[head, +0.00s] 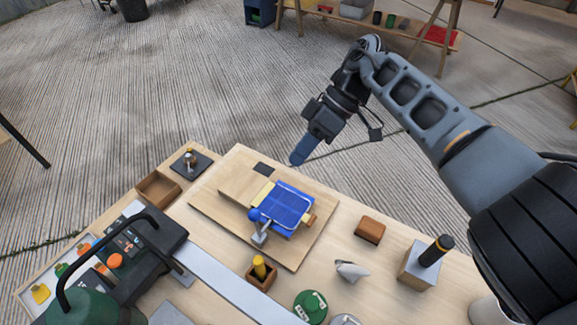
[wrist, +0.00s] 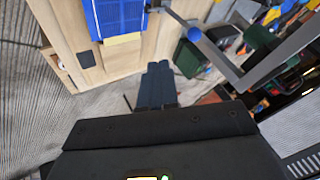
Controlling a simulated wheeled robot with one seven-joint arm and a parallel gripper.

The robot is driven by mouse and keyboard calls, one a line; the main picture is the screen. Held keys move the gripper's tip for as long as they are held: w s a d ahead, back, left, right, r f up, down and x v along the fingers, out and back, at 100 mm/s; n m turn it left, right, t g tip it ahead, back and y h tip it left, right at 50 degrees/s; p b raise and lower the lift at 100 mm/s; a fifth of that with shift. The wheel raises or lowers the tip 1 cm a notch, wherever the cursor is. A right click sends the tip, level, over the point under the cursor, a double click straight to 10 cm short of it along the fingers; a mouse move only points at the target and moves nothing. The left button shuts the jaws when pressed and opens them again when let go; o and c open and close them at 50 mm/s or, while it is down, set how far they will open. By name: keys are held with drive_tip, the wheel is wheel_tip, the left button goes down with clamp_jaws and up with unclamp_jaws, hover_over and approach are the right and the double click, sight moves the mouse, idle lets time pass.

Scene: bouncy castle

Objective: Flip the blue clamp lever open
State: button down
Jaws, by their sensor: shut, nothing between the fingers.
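The clamp lever has a round blue knob (head: 255,214) on a grey metal arm and stands up at the front left of a blue block (head: 288,204). The block sits on a wooden board on the bench. My gripper (head: 297,160) is above and behind the board, apart from the lever, with its blue fingers closed together and empty. In the wrist view the closed fingers (wrist: 157,85) point toward the bench. The blue block (wrist: 118,18) shows at the top there, and a blue knob (wrist: 193,34) on a thin rod shows to its right.
A brown wooden block (head: 370,229), a grey block with a black-handled tool (head: 420,262) and a green round tin (head: 310,306) stand to the right and front. A machine with a black handle (head: 125,250) is at the left. The air around my gripper is clear.

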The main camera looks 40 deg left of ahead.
drive_tip(key=s+a+f+p, duration=0.1)
drive_tip(key=s+f+p, duration=0.3)
drive_tip(key=s, duration=0.5)
drive_tip(key=shift+a+f, duration=0.3)
drive_tip(key=shift+f, duration=0.85)
